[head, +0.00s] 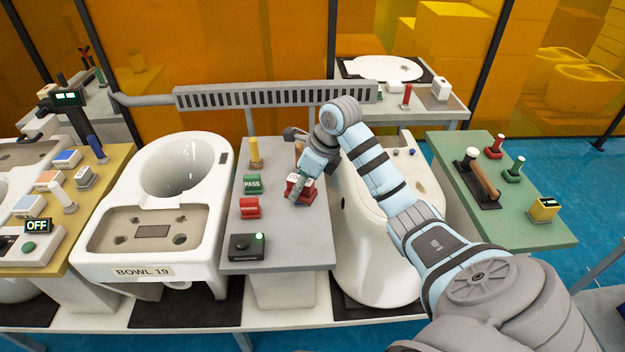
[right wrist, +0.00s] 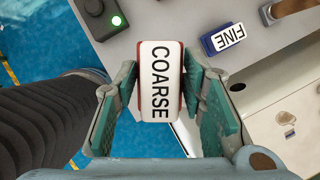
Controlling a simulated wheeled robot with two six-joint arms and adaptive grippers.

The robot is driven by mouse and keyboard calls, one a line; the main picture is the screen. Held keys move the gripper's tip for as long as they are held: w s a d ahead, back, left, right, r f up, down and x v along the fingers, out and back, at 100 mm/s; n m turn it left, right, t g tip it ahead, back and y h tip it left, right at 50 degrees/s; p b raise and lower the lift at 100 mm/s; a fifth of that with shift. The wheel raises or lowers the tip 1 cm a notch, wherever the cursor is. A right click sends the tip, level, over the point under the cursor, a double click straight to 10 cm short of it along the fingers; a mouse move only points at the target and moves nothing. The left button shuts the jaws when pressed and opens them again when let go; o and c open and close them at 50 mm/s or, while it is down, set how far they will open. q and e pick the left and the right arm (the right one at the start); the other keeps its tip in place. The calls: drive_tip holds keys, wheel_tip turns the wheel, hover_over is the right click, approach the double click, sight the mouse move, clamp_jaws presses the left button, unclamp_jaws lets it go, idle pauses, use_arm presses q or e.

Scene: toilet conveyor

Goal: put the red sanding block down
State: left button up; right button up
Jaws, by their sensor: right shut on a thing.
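The red sanding block (head: 298,190) has a white label; in the right wrist view the sanding block (right wrist: 160,80) reads COARSE. My right gripper (head: 305,182) is shut on it, and in the right wrist view the gripper's two green fingers (right wrist: 160,92) press its long sides. The block is over the grey table (head: 290,235), right of its middle, and looks raised above the top; the exact gap cannot be told. A blue block labelled FINE (right wrist: 223,38) lies on the table in the right wrist view. My left gripper is not in view.
On the grey table stand a yellow-handled tool (head: 255,152), a green PASS stamp (head: 252,184), a red stamp (head: 249,208) and a black button box (head: 247,247). The front right of the tabletop is bare. White toilet bowls (head: 160,200) flank the table.

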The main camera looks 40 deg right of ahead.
sight(298, 175)
drive_tip(key=r, duration=0.1)
drive_tip(key=r+b, duration=0.1)
drive_tip(key=w+r+n+b, duration=0.1)
drive_tip(key=shift+d+r+y, duration=0.25)
drive_tip(key=shift+d+y, duration=0.05)
drive_tip(key=shift+d, duration=0.1)
drive_tip(key=f+b, duration=0.2)
drive_tip(key=b, duration=0.1)
drive_tip(key=f+b, duration=0.3)
drive_tip(key=s+f+b, duration=0.1)
drive_tip(key=f+b, duration=0.2)
drive_tip(key=shift+a, duration=0.1)
wheel_tip(298, 175, down, 10)
drive_tip(key=shift+w+r, duration=0.1)
drive_tip(key=shift+r, duration=0.1)
drive_tip(key=shift+w+f, duration=0.1)
drive_tip(key=shift+f, duration=0.3)
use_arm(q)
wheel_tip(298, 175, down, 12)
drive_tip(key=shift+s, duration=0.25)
use_arm(e)
drive_tip(key=o, duration=1.1)
drive_tip(key=shift+r, duration=0.3)
use_arm(q)
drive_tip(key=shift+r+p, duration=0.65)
drive_tip(key=shift+p, duration=0.15)
use_arm(e)
drive_tip(key=v, duration=1.2)
